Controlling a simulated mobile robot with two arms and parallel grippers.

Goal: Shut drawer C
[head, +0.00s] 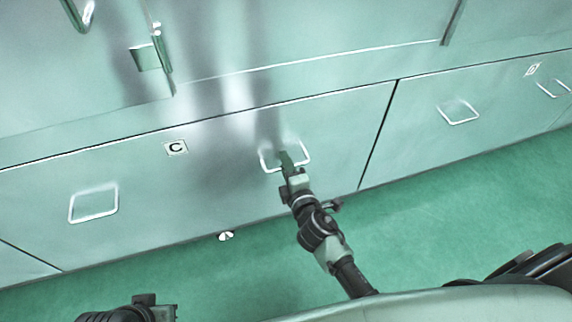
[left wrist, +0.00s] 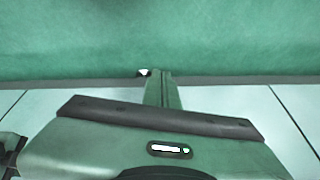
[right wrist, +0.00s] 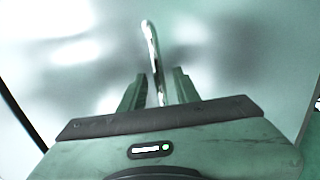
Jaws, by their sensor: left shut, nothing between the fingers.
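Drawer C is a wide pale metal front (head: 215,185) with a "C" label (head: 176,147) and two wire handles, a left one (head: 93,203) and a right one (head: 285,156). Its front looks about level with the drawer to its right; I see no clear gap. My right gripper (head: 285,158) is at the right handle. In the right wrist view that handle (right wrist: 152,50) runs between its two spread fingers (right wrist: 157,82). I cannot tell whether they touch it. My left gripper (left wrist: 160,76) is shut and empty, pointing toward the floor by the drawer base.
A neighbouring drawer (head: 480,140) with its own handles is at the right. Cabinet doors with a latch (head: 147,57) are above. Green floor (head: 430,215) is free before the drawers. A small shiny round thing (head: 226,236) sits at the drawer's bottom edge.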

